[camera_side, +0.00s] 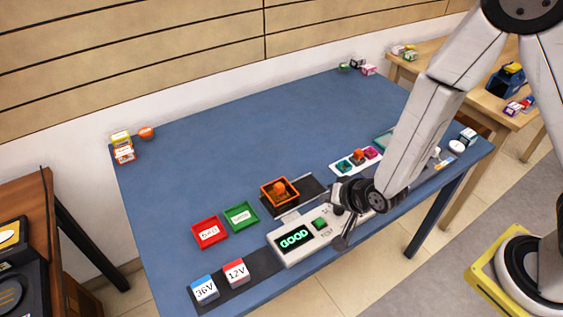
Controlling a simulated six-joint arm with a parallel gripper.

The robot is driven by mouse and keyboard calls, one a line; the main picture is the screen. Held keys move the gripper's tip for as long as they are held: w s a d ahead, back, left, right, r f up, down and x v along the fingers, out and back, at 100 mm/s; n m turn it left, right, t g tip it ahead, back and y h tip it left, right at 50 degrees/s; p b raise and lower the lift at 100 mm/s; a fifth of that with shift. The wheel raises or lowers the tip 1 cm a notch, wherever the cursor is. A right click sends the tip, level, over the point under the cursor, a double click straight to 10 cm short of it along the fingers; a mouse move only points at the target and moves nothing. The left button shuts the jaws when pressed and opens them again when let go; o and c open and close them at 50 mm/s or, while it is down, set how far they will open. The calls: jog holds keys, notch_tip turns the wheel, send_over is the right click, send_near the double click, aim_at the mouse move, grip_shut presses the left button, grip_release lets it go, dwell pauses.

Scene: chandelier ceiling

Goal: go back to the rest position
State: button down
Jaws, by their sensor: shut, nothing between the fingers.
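My gripper (343,238) is at the front edge of the blue table (215,140), low over the right end of a grey tester box. Its fingers are together and hold nothing. The tester (292,240) has a screen that reads GOOD in green and a green button (320,223). My gripper and wrist hide part of the tester's right side. I cannot tell whether the fingertips touch it.
An orange tray (293,183) holding an orange part stands behind the tester. Red (209,243) and green (252,213) trays lie left of it. Blocks marked 36V (205,291) and 12V (236,273) stand front left. The table's back middle is clear.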

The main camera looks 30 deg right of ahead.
jog(key=s+d+r+n+g, duration=0.6)
jog(key=d+r, duration=0.4)
jog(key=d, duration=0.2)
jog(key=shift+s+d+r+n+h, duration=0.2)
jog(key=shift+s+d+n+h, duration=0.3)
jog(key=shift+s, duration=0.65)
